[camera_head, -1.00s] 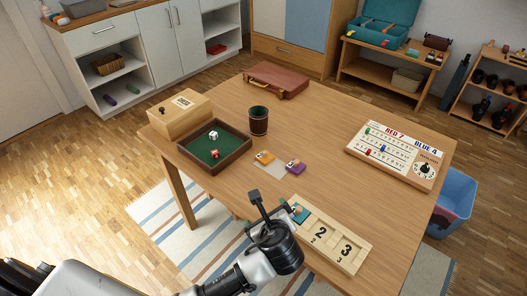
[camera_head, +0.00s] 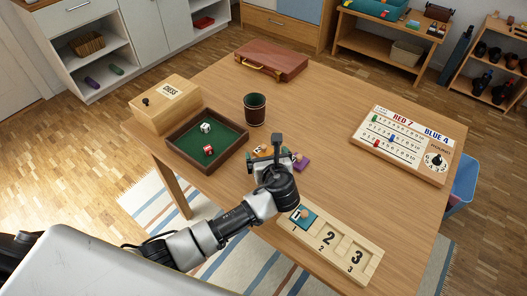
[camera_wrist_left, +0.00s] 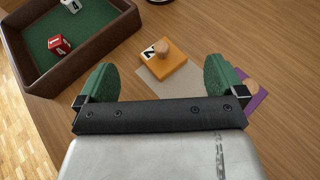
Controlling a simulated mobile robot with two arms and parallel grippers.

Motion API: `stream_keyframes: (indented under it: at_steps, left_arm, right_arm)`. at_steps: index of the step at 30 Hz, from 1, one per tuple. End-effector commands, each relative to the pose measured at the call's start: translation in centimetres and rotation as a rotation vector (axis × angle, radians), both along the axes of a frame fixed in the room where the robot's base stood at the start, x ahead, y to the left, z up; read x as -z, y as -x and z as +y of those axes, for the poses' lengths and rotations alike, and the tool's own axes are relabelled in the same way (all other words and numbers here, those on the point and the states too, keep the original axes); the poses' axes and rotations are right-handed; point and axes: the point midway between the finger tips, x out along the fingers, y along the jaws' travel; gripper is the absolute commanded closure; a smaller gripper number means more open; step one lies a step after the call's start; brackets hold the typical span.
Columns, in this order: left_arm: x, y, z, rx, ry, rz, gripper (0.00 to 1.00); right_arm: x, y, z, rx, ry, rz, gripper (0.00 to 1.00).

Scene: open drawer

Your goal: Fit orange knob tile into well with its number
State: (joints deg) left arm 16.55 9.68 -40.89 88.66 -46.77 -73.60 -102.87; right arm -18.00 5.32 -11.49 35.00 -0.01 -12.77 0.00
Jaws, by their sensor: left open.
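The orange knob tile (camera_wrist_left: 163,65) lies on a grey mat (camera_wrist_left: 172,94) in the left wrist view, with a round wooden knob and a dark number, apparently 2. In the head view the orange tile (camera_head: 260,149) is partly hidden by my gripper. My left gripper (camera_wrist_left: 160,80) is open and empty, its green fingers apart on either side of the near end of the tile, not touching it. The wooden number board (camera_head: 340,262) shows bare wells marked 2 and 3. A teal knob tile (camera_head: 303,216) is at its left well. My right gripper is out of view.
A purple tile (camera_wrist_left: 253,98) lies just right of the orange tile, partly behind my right-hand finger. A dice tray (camera_head: 174,140) with two dice is to the left, and a dark cup (camera_head: 255,110) stands behind. The table's middle right is clear.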

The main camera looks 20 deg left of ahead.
Motion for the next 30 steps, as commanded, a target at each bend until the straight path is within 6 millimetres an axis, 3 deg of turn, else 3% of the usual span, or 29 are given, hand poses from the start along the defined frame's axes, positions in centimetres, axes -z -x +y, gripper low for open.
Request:
stream_keyframes:
  at_steps: [6,16,28,30]
  left_arm:
    - [1.4,-2.8,1.1,-0.002,0.000,0.000,0.02]
    - [1.7,-3.5,1.5,-0.001,0.002,0.000,0.02]
    - [1.7,-3.5,1.5,-0.001,0.002,0.000,0.62]
    - [1.7,-3.5,1.5,-0.001,0.002,0.000,0.64]
  right_arm:
    - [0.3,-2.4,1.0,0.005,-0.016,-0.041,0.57]
    - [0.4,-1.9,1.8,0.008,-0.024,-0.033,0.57]
    - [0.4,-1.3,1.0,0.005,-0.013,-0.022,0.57]
    - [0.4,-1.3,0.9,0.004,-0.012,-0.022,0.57]
